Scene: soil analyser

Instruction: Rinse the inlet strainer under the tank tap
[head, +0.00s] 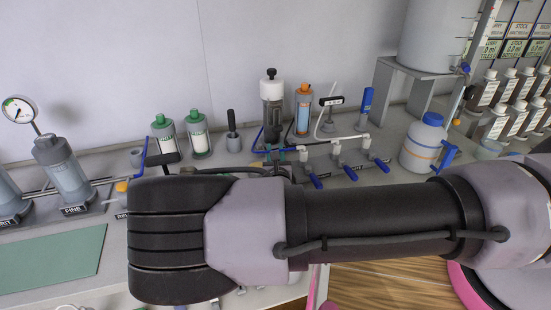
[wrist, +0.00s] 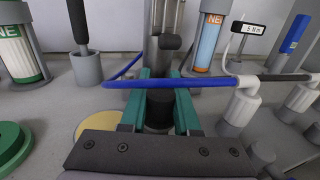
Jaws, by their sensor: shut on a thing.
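My gripper (wrist: 167,74) is in the wrist view, its two green fingers either side of a dark cylindrical piece (wrist: 159,112), shut on it. I cannot tell whether this piece is part of the inlet strainer. A dark-topped post (wrist: 170,42) stands just beyond. In the head view, only the green fingertips show past my wrist, which hides most of the gripper. The pale tank (head: 437,35) stands on a grey stand at the upper right, with a blue-handled tap (head: 465,69) at its side.
Several blue-handled valves (head: 350,172) line the pipe beside my gripper. A blue-lidded white jug (head: 422,145) stands to the right. A green mat (head: 50,258) lies front left.

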